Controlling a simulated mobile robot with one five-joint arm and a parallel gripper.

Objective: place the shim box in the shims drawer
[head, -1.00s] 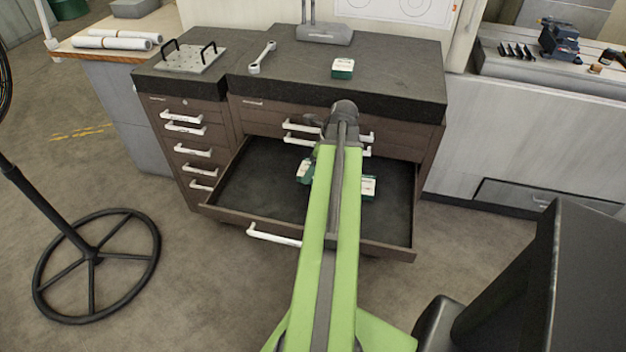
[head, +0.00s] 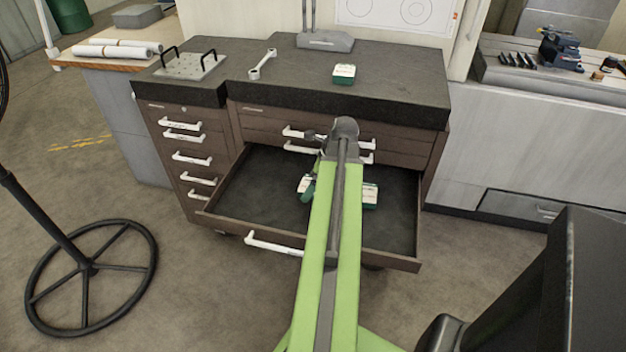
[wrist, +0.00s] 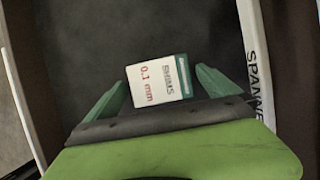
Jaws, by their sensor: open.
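A white and green box marked SHIMS 0.1 mm (wrist: 158,82) lies between the spread green fingers of my gripper (wrist: 163,79) in the wrist view, with a gap on each side. Dark drawer floor shows around it. In the head view the open drawer (head: 388,235) is pulled well out of the brown cabinet; its label is unreadable there. Another white and green box (head: 370,196) lies in the drawer right of my arm.
A similar box (head: 344,74) stands on the dark cabinet top, with a spanner (head: 263,64) and a handled plate (head: 190,65). A white handle marked SPANNE... (wrist: 256,75) runs close on the right in the wrist view.

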